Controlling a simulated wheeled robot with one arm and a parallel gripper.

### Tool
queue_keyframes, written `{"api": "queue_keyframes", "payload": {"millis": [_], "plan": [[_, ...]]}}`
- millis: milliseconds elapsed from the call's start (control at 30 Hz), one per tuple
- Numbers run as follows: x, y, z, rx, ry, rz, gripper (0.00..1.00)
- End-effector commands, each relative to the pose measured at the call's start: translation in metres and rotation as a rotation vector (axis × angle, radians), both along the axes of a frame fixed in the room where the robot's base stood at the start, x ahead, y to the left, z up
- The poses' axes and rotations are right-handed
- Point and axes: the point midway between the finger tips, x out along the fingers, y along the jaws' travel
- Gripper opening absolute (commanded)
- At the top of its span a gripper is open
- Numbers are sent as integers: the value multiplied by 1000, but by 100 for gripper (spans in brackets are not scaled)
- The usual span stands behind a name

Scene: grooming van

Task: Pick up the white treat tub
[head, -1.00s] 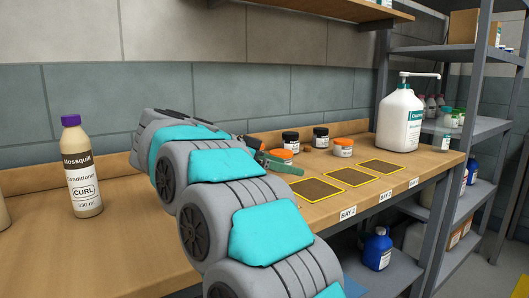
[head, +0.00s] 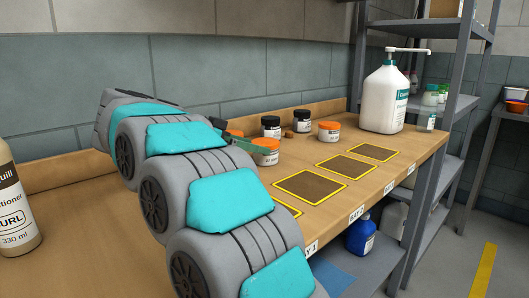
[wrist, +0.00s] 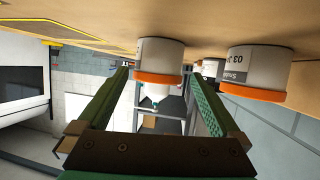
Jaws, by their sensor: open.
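White tubs with orange lids stand on the wooden counter. In the head view one tub (head: 265,155) is just beside my gripper (head: 240,144), another tub (head: 329,134) stands further right, and a third orange lid (head: 235,133) shows partly behind the gripper. In the wrist view, which is upside down, one tub (wrist: 160,56) lies ahead between the green fingers of my gripper (wrist: 159,74), and a second tub (wrist: 255,70) is outside the right finger. The fingers are apart with nothing held. I cannot tell which tub is the treat tub.
Two black-lidded jars (head: 271,127) (head: 302,123) and a small brown item (head: 288,134) stand near the wall. A white pump bottle (head: 384,98) is at the counter's far end. Yellow-edged mats (head: 311,187) lie along the front. A conditioner bottle (head: 14,210) is at left.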

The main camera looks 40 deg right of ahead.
Motion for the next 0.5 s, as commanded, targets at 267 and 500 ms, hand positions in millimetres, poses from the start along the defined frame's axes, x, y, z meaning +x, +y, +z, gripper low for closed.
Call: {"api": "queue_keyframes", "payload": {"millis": [267, 500], "plan": [[-3, -32, -15, -1, 0, -3, 100], [-3, -45, -17, -1, 3, 0, 100]]}}
